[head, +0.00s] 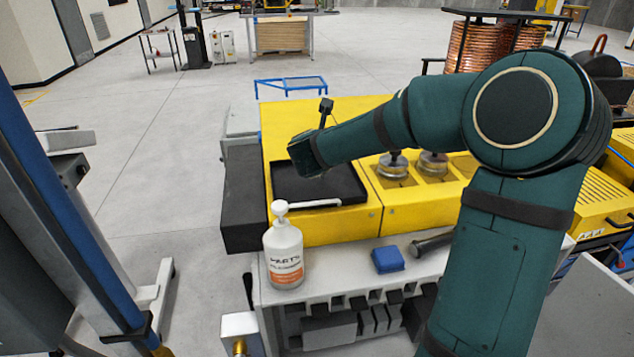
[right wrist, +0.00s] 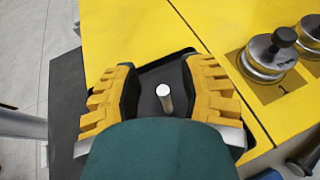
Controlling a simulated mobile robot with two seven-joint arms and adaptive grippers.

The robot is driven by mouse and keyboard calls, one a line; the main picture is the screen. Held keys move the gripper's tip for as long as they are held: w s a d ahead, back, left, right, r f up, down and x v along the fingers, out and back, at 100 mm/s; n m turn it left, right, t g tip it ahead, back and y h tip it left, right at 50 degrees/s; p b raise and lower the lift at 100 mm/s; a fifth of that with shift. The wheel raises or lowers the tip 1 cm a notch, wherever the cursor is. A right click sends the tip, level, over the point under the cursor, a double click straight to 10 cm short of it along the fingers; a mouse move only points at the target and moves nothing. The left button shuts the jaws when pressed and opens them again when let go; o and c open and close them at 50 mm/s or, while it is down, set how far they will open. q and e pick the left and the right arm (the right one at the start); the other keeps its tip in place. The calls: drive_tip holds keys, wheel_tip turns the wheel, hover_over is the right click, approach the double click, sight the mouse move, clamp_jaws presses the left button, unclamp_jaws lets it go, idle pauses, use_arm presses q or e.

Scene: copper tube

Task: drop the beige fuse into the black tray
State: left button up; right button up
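The black tray (head: 343,180) is set in the yellow machine top; its dark floor also shows in the right wrist view (right wrist: 150,84). My right gripper (head: 304,154) is above the tray's left part, mostly hidden by its own arm. In the right wrist view its yellow fingers (right wrist: 160,92) are spread apart. The beige fuse (right wrist: 165,100) shows between them, over the tray's dark floor, with a gap on both sides. I cannot tell whether it rests on the floor or is in the air. The fuse is not seen in the head view. My left gripper is not in view.
A white pump bottle (head: 284,252) stands in front of the tray, and a small blue box (head: 387,259) lies to its right. Round metal weights (head: 393,165) sit in the yellow top right of the tray. A black block (head: 243,198) borders the tray's left side.

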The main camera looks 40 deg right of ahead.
drive_tip(key=v, duration=1.2)
idle(0.5)
